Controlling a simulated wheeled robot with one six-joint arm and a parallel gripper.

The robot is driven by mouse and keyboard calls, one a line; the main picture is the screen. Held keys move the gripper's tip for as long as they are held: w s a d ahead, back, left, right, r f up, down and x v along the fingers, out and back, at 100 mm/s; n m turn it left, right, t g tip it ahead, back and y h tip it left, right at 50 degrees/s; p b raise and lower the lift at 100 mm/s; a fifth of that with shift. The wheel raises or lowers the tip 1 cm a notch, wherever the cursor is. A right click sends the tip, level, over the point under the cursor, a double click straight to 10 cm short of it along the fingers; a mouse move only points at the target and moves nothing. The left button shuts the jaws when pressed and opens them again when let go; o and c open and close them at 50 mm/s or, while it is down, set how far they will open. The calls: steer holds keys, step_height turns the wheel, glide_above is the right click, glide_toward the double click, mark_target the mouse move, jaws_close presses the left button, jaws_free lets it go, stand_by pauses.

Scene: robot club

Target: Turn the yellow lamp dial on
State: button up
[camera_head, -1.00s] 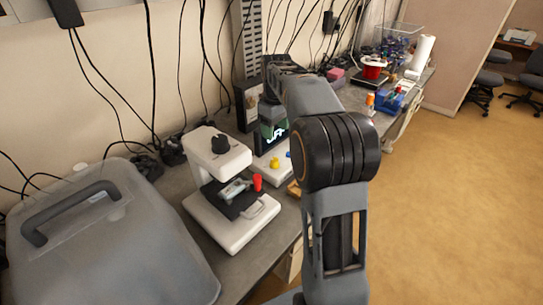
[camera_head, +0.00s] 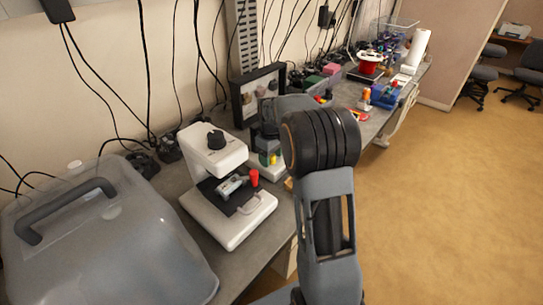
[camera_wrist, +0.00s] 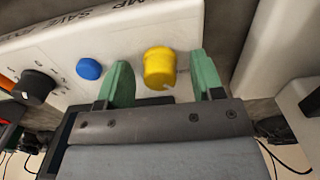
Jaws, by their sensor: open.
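The yellow dial (camera_wrist: 160,68) sits on the white lamp panel (camera_wrist: 120,42) in the wrist view, with a small pale mark at its lower edge. My gripper (camera_wrist: 162,78) has two green fingers, one on each side of the yellow dial, with gaps between. The gripper is open and empty. In the head view the yellow dial (camera_head: 272,159) is small beside my arm, on the white panel (camera_head: 262,170) on the bench.
A blue button (camera_wrist: 89,69) and a black knob (camera_wrist: 35,87) are on the same panel. A grey case (camera_head: 110,240) is at far left. A dark framed box (camera_head: 257,93) stands behind.

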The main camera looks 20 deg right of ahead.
steer(key=shift+f, duration=0.1)
steer(key=shift+c, duration=0.3)
steer(key=c, duration=0.9)
steer(key=shift+o, duration=0.2)
steer(key=m, duration=0.4)
steer(key=shift+m+p, duration=0.35)
steer(key=shift+m, duration=0.05)
steer(key=m, duration=0.4)
steer(key=shift+m, duration=0.3)
steer(key=m, duration=0.4)
steer(key=shift+p, duration=0.3)
steer(key=shift+m, duration=2.1)
